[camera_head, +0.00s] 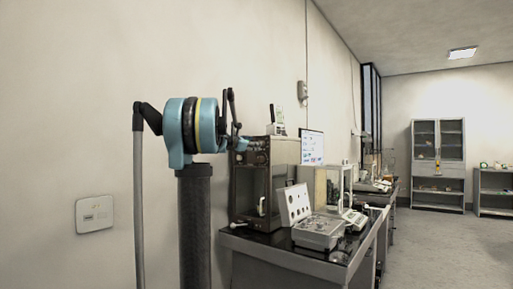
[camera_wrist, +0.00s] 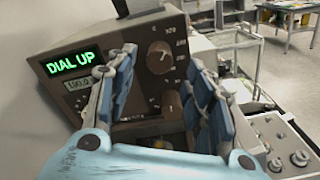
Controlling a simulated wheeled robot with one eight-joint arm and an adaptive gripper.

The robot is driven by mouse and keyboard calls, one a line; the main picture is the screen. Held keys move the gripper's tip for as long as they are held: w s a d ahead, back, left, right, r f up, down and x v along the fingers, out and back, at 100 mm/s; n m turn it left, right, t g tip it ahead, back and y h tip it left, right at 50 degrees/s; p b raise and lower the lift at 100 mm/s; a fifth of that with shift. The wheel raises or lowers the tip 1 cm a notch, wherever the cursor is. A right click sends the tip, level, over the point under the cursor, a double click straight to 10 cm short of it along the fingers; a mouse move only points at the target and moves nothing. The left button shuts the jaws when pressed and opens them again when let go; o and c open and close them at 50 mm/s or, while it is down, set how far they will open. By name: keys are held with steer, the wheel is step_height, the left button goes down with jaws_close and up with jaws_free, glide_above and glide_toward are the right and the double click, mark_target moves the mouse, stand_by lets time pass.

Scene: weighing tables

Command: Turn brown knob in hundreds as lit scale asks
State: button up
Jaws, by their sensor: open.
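The lit scale is a brown box (camera_head: 285,152) on the near bench, and its sloped panel (camera_wrist: 128,77) fills the upper left of the wrist view. Its green display (camera_wrist: 74,62) reads "DIAL UP". A small readout (camera_wrist: 80,86) below it is partly hidden by my left finger; its digits are hard to read. A round brown knob (camera_wrist: 160,57) with a ring of marks sits on the panel, and a second brown knob (camera_wrist: 172,103) sits lower. My gripper (camera_wrist: 162,62) is open, its blue fingers either side of the knobs in view, apparently empty. It also shows in the head view (camera_head: 241,144), at the scale's upper front.
A white panel with dials (camera_head: 295,204) and a grey balance (camera_head: 320,231) stand on the dark bench (camera_head: 280,246). A glass-sided case (camera_head: 329,184) stands behind them. Grey equipment with knobs (camera_wrist: 282,145) lies at lower right in the wrist view. Floor at right is clear.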

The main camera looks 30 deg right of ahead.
steer(key=shift+x, duration=2.8)
